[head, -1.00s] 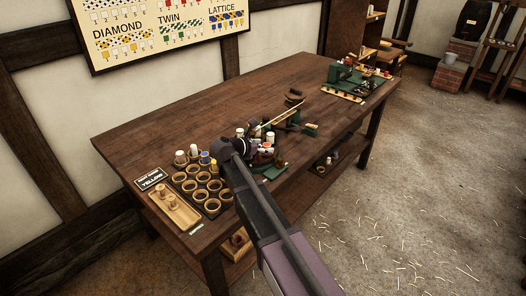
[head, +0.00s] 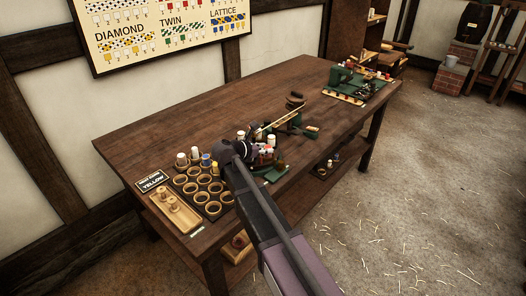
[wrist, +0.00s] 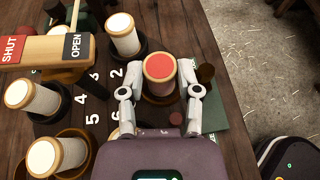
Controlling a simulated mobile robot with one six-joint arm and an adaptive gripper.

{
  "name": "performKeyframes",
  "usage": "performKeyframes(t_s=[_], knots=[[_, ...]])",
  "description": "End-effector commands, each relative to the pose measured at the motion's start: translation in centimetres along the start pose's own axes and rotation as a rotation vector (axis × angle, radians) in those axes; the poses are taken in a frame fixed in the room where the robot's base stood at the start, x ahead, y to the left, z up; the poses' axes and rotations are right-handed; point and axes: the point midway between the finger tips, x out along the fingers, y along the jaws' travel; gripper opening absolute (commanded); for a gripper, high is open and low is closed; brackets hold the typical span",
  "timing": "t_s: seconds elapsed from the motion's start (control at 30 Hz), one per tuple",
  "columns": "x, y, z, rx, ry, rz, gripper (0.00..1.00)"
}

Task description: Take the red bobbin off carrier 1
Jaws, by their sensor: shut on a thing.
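The red bobbin (wrist: 160,67), with a red top and a pale wooden rim, is upright between my gripper's fingers (wrist: 161,90) in the wrist view. The fingers are closed on its two sides. Its lower part is partly hidden, so I cannot tell whether it is seated on its carrier or raised. The number of its carrier is not visible; the numbers 2, 3, 4 and 5 are printed to its left. In the head view my arm covers much of the braiding machine (head: 275,175).
A dark rack of round holders (head: 203,188) and a wooden tray (head: 172,212) lie at the table's near left. The table's (head: 190,125) back is clear.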

Motion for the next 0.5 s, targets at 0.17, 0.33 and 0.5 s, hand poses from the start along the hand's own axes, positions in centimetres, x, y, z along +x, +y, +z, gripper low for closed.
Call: performKeyframes(t_s=[0.17, 0.33, 0.5], knots=[[-0.1, 0.0, 0.1, 0.000, 0.001, 0.000, 0.08], [-0.3, 0.0, 0.7, 0.000, 0.001, 0.000, 0.08], [-0.8, 0.0, 1.8, 0.000, 0.001, 0.000, 0.08]])
